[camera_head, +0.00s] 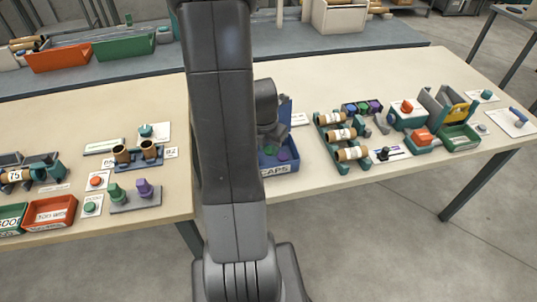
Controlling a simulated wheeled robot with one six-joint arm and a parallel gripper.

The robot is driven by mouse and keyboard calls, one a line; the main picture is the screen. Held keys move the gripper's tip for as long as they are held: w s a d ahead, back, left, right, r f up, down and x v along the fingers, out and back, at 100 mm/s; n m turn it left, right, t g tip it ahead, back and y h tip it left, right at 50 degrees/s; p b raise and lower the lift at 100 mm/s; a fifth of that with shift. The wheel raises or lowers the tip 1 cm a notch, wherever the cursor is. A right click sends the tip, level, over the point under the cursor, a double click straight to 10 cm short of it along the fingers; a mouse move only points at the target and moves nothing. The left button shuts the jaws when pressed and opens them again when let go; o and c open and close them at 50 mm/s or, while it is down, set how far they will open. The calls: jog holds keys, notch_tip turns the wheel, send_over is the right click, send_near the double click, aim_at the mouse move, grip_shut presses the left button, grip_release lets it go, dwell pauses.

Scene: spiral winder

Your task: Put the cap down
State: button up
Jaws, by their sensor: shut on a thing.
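The blue tray labelled CAPS (276,169) sits on the beige table, partly hidden behind my dark arm. A purple cap (284,155) and other small coloured caps show inside it. My gripper (271,140) points down over this tray, close beside the arm column. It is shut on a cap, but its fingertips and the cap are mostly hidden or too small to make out. I cannot tell whether the held cap touches the tray.
Right of the tray, a teal rack (342,167) holds several labelled rolls, with small caps (362,107) behind it. Left of my arm are a grey block (134,200) with green and purple knobs and a red bin (50,212). Bare table lies between the tray and rack.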

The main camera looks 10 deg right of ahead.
aim_at(268, 151)
jog(key=shift+f, duration=1.95)
jog(key=shift+f, duration=0.1)
jog(key=o, duration=0.9)
jog(key=shift+o, duration=0.2)
notch_tip(268, 151, up, 12)
jog(key=s+a, duration=0.1)
jog(key=shift+s+p, duration=0.2)
jog(key=shift+p, duration=0.1)
jog(key=shift+a, duration=0.1)
